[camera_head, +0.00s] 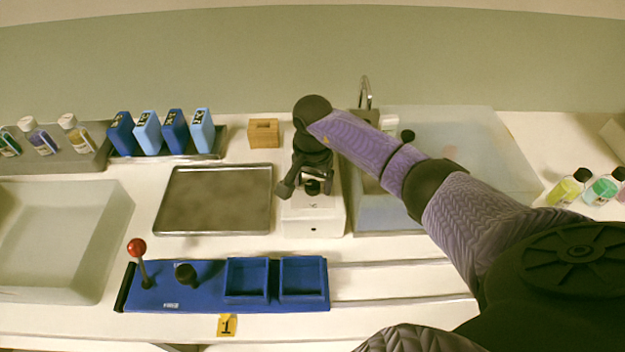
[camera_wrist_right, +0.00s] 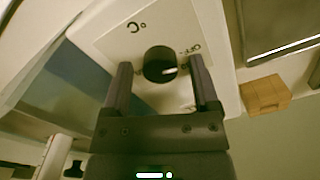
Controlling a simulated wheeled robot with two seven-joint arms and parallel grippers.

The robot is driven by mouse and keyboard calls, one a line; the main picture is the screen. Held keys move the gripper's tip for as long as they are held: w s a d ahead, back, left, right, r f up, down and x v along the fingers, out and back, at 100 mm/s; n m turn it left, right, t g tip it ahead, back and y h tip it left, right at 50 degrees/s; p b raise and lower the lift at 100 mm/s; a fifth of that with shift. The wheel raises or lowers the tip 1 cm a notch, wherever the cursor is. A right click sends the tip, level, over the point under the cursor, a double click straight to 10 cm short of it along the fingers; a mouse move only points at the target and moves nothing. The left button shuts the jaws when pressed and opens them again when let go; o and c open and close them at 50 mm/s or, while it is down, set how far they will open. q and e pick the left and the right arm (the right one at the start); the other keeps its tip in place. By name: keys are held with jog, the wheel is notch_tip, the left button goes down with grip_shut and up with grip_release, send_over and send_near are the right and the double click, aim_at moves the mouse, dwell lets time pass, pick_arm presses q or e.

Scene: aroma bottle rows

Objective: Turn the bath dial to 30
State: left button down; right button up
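The bath has a white control housing (camera_head: 314,222) with a round black dial (camera_head: 312,188) on top. In the right wrist view the dial (camera_wrist_right: 158,64) shows with a white mark, beside printed "°C" and "OFF" lettering. The mark points toward the right finger, near the "OFF" side; the exact setting is too small to read. My right gripper (camera_head: 309,182) is above the housing, pointing down. In the wrist view its open fingers (camera_wrist_right: 161,75) stand on either side of the dial with gaps. My left gripper is not in view.
The bath's tank (camera_head: 385,217) lies right of the housing, partly under my right arm. A metal tray (camera_head: 215,200) is to the left, a wooden block (camera_head: 264,133) behind. A blue panel (camera_head: 210,295) with a red-knobbed lever (camera_head: 137,248) lies in front.

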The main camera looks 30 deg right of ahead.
grip_shut()
jog(key=m, duration=0.3)
jog(key=shift+m, duration=2.3)
